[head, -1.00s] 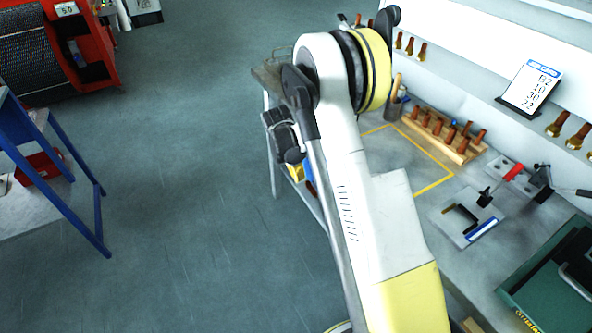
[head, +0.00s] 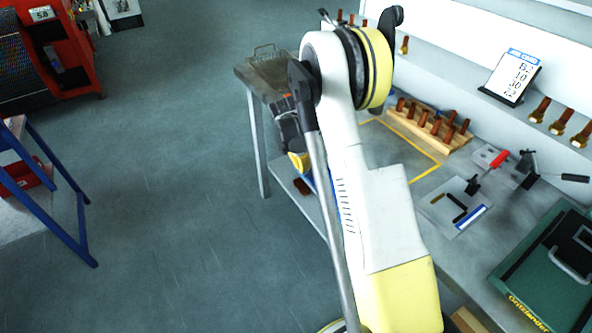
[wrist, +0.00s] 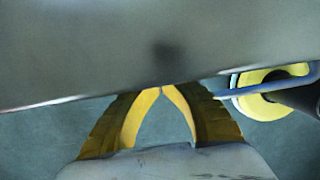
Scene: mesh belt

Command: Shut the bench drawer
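The grey bench (head: 395,160) runs along the right of the head view. No drawer can be made out there; my arm covers much of the bench's front side. My gripper (head: 300,163) is at the bench's front side near its far end, partly hidden by my arm. In the wrist view my gripper (wrist: 161,88) has two yellow fingers with their tips together, nothing seen between them. A broad grey panel (wrist: 90,50) fills the top of that view, its lower edge close at the fingertips. Whether it is the drawer or bench top, and whether they touch, I cannot tell.
A wire basket (head: 265,55) is at the far end. A blue-framed table (head: 75,215) stands left. Floor between is clear.

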